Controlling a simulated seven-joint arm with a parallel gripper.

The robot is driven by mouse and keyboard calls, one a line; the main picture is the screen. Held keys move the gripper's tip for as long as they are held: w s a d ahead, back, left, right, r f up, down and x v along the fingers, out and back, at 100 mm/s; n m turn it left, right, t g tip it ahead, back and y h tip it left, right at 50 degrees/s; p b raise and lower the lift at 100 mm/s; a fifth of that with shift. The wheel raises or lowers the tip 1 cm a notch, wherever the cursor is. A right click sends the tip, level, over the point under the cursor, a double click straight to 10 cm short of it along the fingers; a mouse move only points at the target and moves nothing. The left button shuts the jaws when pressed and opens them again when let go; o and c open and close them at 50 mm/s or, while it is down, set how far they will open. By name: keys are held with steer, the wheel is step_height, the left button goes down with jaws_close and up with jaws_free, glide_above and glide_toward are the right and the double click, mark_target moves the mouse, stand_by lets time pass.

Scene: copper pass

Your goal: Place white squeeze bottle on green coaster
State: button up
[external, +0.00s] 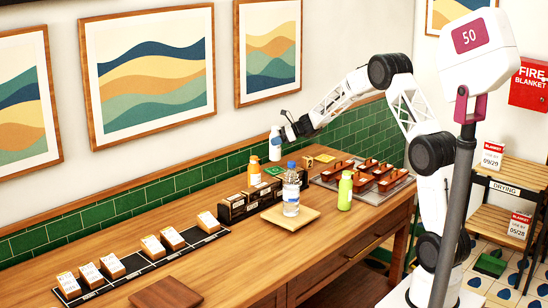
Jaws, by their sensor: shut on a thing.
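My gripper (283,135) is shut on the white squeeze bottle (275,150), above the back part of the counter. The bottle looks upright and seems clear of the surface, though its base is small in view. A flat green piece that looks like the green coaster (274,170) lies below it on the counter, behind the dark card box and right of an orange bottle (254,172). The clear bottle in front partly hides that area. I cannot tell how exactly the white bottle lines up over the coaster.
A dark card box (233,207), a green bottle (345,191) and a tray (392,187) of copper-coloured pieces are near. A card strip (130,265) lies front left. Green tiles back the counter.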

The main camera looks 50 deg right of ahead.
mark_target(277, 148)
stand_by(0.3)
steer(key=shift+f, duration=2.5)
steer(key=shift+f, duration=0.15)
steer(key=o, duration=1.1)
steer(key=shift+s+d+r, duration=0.3)
steer(key=shift+d+r, duration=0.05)
steer(key=v, duration=1.1)
steer(key=shift+a+r, duration=0.1)
